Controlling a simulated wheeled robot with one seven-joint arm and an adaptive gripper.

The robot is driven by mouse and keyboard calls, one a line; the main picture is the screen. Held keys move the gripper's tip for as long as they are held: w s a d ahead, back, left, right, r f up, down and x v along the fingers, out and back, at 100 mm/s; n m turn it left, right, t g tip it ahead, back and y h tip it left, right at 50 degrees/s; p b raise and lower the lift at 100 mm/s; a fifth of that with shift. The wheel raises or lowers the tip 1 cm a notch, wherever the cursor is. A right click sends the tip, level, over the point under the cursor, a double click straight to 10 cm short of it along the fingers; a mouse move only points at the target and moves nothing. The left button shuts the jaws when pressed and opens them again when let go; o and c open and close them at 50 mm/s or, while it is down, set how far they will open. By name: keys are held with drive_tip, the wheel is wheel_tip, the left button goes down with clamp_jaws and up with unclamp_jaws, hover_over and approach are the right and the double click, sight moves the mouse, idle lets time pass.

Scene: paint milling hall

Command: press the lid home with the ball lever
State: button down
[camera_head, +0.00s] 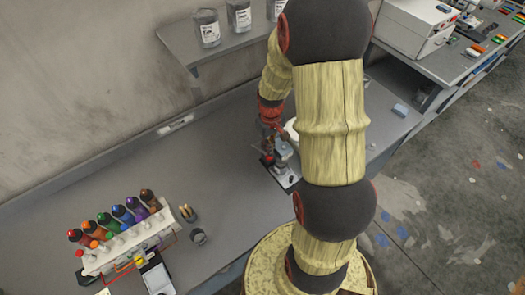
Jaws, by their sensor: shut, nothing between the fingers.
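A small press (284,152) stands on a flat base plate (288,182) on the grey bench, right of the picture's middle. A small red part shows at its left side, near my fingers; I cannot tell whether it is the lever's ball. My gripper (268,148) points down at the press's left side, with its fingers shut and nothing seen between them. I cannot tell whether it touches the lever. The lid cannot be made out; my arm and gripper hide part of the press. A pale round thing (291,129) shows partly behind my arm.
A rack (130,241) of several coloured bottles stands at the bench's lower left, with a dark cup (198,236) beside it. A wall shelf (225,50) holds labelled cans above. The bench (190,165) between rack and press is clear. A blue block (400,110) lies at right.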

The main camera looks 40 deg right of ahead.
sight(269, 159)
drive_tip(key=shift+f, duration=0.15)
drive_tip(key=shift+f+b, duration=2.7)
drive_tip(key=shift+f, duration=1.05)
drive_tip(key=shift+r, duration=0.1)
drive_tip(key=shift+r+p, duration=2.6)
drive_tip(key=shift+r, duration=1.15)
drive_tip(key=shift+r+p, duration=1.65)
drive_tip(key=shift+r, duration=0.9)
